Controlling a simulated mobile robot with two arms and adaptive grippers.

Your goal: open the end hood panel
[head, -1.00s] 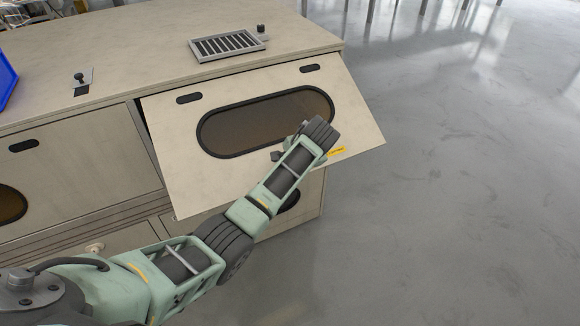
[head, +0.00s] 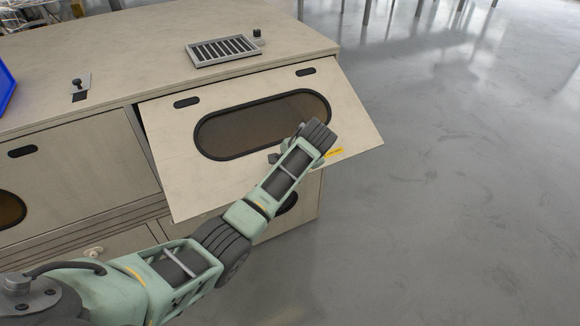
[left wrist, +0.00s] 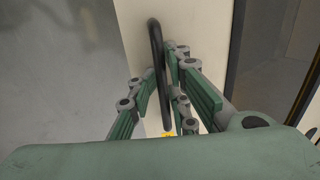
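The end hood panel (head: 180,150) is a beige flap with a dark oval window (head: 260,122). It is tilted out from the cabinet, its lower edge away from the body and a dark gap at its left side. My left arm reaches across its lower right part; in the head view the wrist hides the left gripper's fingers. In the left wrist view the fingers of my left gripper (left wrist: 160,82) converge on a black bar handle (left wrist: 156,38) on the panel and look shut on it. My right gripper is in neither view.
The cabinet top (head: 130,65) carries a grille (head: 222,50) and a small black knob plate (head: 80,88). A second closed panel (head: 80,165) with a window is at left. A blue bin (head: 5,88) stands at the left edge. Grey floor (head: 460,200) is free at right.

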